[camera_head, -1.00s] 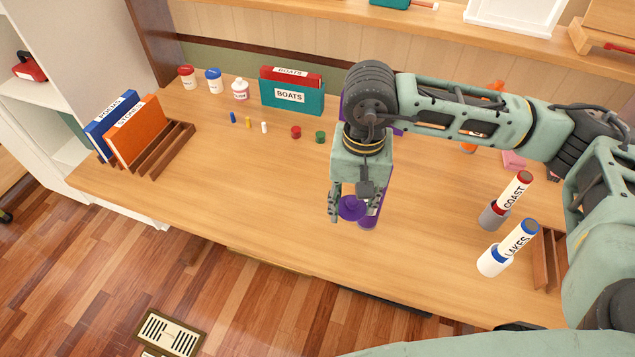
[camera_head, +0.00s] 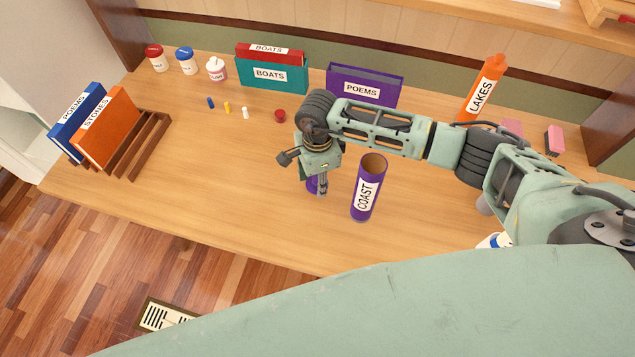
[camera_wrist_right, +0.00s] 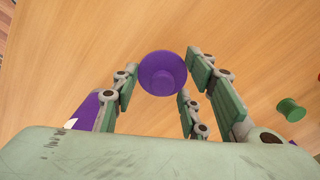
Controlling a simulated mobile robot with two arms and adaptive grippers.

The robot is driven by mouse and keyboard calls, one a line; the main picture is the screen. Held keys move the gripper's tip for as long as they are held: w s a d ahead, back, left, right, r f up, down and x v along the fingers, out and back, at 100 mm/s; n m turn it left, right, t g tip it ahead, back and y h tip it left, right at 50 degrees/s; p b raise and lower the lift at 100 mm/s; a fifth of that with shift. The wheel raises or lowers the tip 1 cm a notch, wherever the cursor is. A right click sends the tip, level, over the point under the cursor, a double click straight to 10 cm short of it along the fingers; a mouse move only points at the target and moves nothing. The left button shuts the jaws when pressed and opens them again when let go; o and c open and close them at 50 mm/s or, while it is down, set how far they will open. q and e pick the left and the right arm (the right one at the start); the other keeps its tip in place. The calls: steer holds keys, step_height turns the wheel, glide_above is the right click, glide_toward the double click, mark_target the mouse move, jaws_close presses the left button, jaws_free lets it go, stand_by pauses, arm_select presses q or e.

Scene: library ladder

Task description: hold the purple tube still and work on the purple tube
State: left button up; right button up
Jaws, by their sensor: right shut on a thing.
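The purple tube (camera_head: 367,188), labelled COAST, stands upright on the desk with its top open and its brown inside showing. My right gripper (camera_head: 316,186) is left of the tube and apart from it, pointing down. It is shut on a round purple cap (camera_head: 312,184), mostly hidden behind the fingers in the head view. In the right wrist view the purple cap (camera_wrist_right: 162,73) sits between the fingertips, and part of the purple tube (camera_wrist_right: 86,112) shows at the left behind a finger. My left gripper is not in view, and nothing visible holds the tube.
A purple POEMS box (camera_head: 365,84) and a teal BOATS box (camera_head: 272,74) stand at the back. An orange LAKES tube (camera_head: 483,88) stands back right. A red cap (camera_head: 280,116) and small pegs lie behind my gripper. The desk's front left is clear.

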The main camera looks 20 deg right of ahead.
step_height(320, 180, down, 3)
steer(key=shift+f+p, duration=0.2)
steer(key=shift+p, duration=0.1)
steer(key=shift+f, duration=0.2)
steer(key=o, duration=0.8)
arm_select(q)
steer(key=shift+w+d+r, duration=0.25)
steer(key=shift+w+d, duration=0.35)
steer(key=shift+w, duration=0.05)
arm_select(e)
steer(key=o, duration=0.5)
